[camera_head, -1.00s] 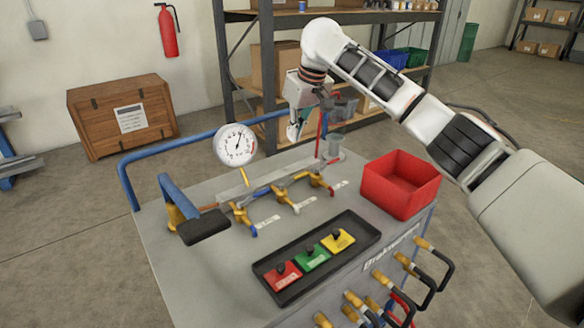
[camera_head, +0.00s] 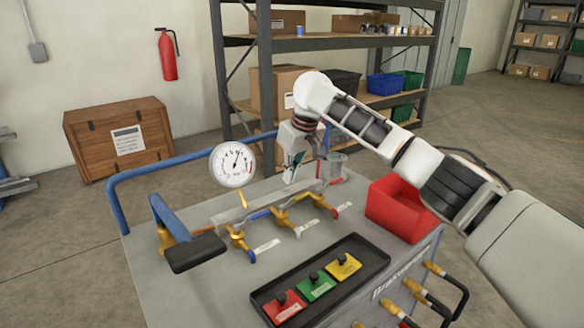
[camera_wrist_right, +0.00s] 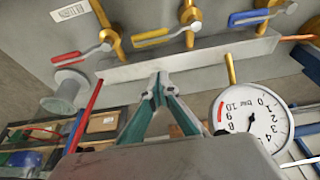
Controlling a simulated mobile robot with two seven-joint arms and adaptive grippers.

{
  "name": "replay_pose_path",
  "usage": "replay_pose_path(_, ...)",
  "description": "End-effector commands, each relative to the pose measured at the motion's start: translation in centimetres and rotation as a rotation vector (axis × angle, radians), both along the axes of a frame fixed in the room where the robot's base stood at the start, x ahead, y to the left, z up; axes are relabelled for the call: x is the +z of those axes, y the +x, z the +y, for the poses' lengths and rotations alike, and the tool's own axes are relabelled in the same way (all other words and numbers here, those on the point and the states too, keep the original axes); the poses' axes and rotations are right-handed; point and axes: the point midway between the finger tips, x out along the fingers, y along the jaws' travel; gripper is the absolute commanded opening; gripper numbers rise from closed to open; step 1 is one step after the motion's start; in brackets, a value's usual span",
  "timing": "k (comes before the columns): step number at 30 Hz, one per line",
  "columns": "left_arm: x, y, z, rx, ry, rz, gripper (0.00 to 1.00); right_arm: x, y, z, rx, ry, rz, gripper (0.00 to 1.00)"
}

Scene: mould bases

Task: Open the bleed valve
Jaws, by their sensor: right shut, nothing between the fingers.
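A grey manifold bar (camera_head: 255,208) on the bench carries three brass valves. My left gripper is out of view.
A pressure gauge (camera_head: 232,165) stands up from the manifold. A clear cup (camera_head: 337,165) with a red tube is at its far end.

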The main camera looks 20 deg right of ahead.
Motion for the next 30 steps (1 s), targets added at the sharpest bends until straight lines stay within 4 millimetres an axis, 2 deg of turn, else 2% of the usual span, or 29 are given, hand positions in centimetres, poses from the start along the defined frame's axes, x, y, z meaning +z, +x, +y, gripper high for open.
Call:
replay_pose_path(1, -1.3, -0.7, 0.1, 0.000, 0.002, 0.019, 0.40, -2.2, 0.3, 0.1, 0.000, -0.002, 0.011, 0.00)
replay_pose_path(3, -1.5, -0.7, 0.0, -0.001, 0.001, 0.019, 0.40, -3.5, 0.8, 0.2, -0.001, -0.001, 0.011, 0.00)
replay_pose_path(6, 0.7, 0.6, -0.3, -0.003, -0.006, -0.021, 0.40, -2.0, -0.3, -0.3, -0.001, -0.001, -0.003, 0.00)
replay_pose_path(9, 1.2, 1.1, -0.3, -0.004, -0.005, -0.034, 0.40, -1.8, -1.2, -0.6, 0.000, -0.002, -0.005, 0.00)
replay_pose_path(18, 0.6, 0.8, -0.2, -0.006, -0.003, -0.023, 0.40, -2.1, -2.9, -1.1, 0.000, -0.002, -0.002, 0.00)
replay_pose_path(30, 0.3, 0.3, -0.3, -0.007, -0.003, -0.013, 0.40, -2.0, -3.1, -1.2, 0.000, -0.001, -0.001, 0.00)
